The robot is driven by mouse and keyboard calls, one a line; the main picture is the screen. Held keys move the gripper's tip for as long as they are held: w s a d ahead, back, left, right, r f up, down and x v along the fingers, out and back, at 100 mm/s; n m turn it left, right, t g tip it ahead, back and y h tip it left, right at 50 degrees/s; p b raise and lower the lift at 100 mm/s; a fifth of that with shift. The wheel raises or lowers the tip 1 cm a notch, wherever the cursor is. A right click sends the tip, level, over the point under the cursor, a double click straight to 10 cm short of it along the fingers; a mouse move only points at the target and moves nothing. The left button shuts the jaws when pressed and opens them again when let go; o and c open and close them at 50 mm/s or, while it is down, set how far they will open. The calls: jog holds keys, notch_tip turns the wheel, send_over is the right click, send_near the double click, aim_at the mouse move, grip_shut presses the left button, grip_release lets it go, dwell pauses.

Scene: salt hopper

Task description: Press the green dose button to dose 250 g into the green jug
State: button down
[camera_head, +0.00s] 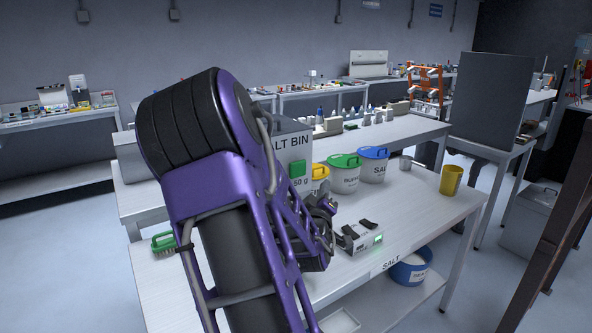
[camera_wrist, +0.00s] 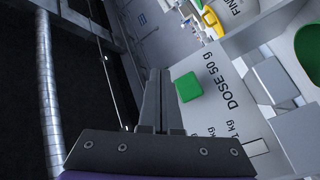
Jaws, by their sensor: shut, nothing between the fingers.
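The green dose button (camera_head: 297,169) is on the front of the grey salt bin (camera_head: 291,143), above a label ending in "50 g". In the wrist view the square green button (camera_wrist: 188,87) lies just right of my fingertips, beside the lettering "DOSE 50 g". My gripper (camera_wrist: 158,73) is shut and empty, its fingers close together. I cannot tell whether it touches the button; a gap shows beside it in the picture. In the head view my purple arm hides much of the bin. I cannot make out the green jug. A green patch (camera_wrist: 309,50) at the wrist view's right edge is unclear.
Lidded tubs with yellow (camera_head: 320,171), green (camera_head: 344,161) and blue (camera_head: 374,153) lids stand right of the bin. A small scale (camera_head: 361,239) with a lit green display is near the front. A yellow cup (camera_head: 451,180) stands at the bench's right end.

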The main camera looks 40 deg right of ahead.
aim_at(301, 168)
dwell(0.3)
jog(key=w+d, duration=0.1)
jog(key=w, duration=0.7)
jog(key=shift+w, duration=0.35)
dwell(1.8)
jog(key=shift+w, duration=0.4)
jog(key=shift+w+d+b, duration=0.1)
jog(key=shift+w+b, duration=0.2)
jog(key=shift+w, duration=0.65)
dwell(0.7)
jog(key=shift+s+r, duration=0.1)
jog(key=shift+s, duration=1.25)
